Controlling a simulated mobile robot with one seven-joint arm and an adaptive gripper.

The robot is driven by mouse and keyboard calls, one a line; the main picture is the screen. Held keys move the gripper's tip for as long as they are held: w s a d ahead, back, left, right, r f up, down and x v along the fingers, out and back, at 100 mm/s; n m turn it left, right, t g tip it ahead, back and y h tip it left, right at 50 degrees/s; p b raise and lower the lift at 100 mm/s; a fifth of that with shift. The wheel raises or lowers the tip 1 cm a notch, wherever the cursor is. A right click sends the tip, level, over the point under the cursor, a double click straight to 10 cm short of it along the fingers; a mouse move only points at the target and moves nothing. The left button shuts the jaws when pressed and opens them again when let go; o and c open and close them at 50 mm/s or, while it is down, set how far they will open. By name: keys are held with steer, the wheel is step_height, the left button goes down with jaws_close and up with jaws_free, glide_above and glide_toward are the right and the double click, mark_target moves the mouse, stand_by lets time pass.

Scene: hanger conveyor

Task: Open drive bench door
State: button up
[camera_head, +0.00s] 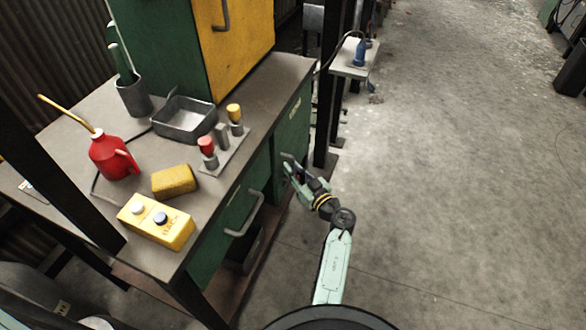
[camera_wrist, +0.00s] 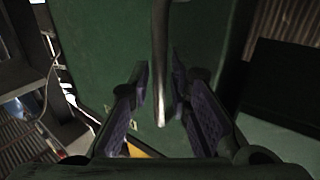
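The drive bench (camera_head: 290,75) has a grey top and green fronts beneath it. A green door (camera_head: 292,125) with a small pale label is at its far right end, and it appears closed. Its metal handle (camera_head: 288,157) is beside my gripper (camera_head: 287,168). In the wrist view the handle bar (camera_wrist: 160,60) runs upright between the two purple-padded fingers of my gripper (camera_wrist: 162,95). The fingers are spread, with visible gaps to the bar. The green door panel (camera_wrist: 100,50) fills the background there.
A nearer green front has its own handle (camera_head: 246,215). On the bench top are a red oil can (camera_head: 110,157), a yellow control box (camera_head: 157,221), a yellow block (camera_head: 174,181) and a metal tray (camera_head: 184,118). A dark post (camera_head: 327,90) stands just beyond the door. The floor to the right is clear.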

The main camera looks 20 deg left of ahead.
steer(key=shift+w+a, duration=0.15)
steer(key=shift+a, duration=0.05)
steer(key=shift+c, duration=0.2)
jaws_close()
stand_by(0.4)
